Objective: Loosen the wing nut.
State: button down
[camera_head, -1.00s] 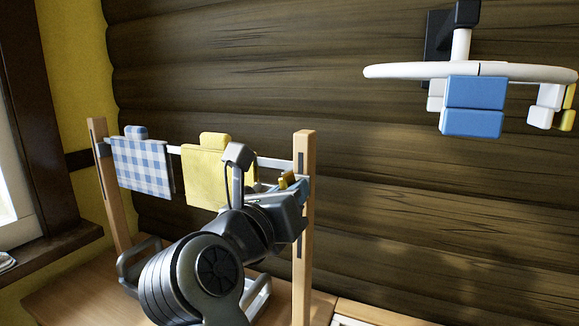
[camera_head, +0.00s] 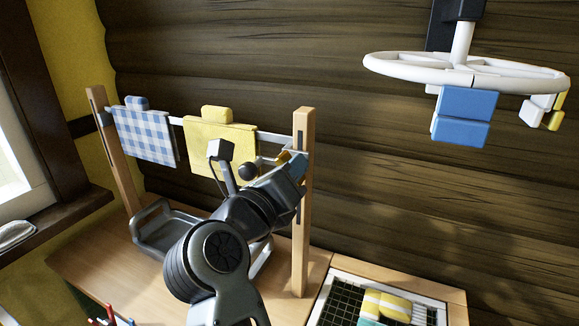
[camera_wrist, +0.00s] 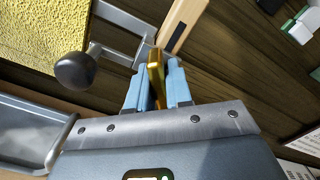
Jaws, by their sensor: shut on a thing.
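The wing nut (camera_wrist: 155,72) is a brass-gold flat piece beside the right wooden post (camera_wrist: 186,18). In the wrist view my gripper (camera_wrist: 157,82) has its light blue fingers on either side of it, shut on it. In the head view the wing nut (camera_head: 283,157) is a small gold patch at the right post (camera_head: 302,200). My gripper (camera_head: 292,167) is there too, with its fingertips partly hidden by its own body. A crank with a dark round knob (camera_wrist: 75,70) is just left of the fingers in the wrist view.
A checked cloth (camera_head: 146,135) and a yellow cloth (camera_head: 215,142) hang from the rail between the posts. A grey tray (camera_head: 165,232) stands below. A white ring hanger (camera_head: 410,69) with blue cloths hangs upper right. A dark grid rack (camera_head: 338,300) holds folded cloths lower right.

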jog(key=c, duration=1.1)
grip_release()
jog(key=shift+s+a, duration=0.1)
jog(key=b+v, duration=0.2)
jog(key=v, duration=0.5)
jog(key=shift+s, duration=0.3)
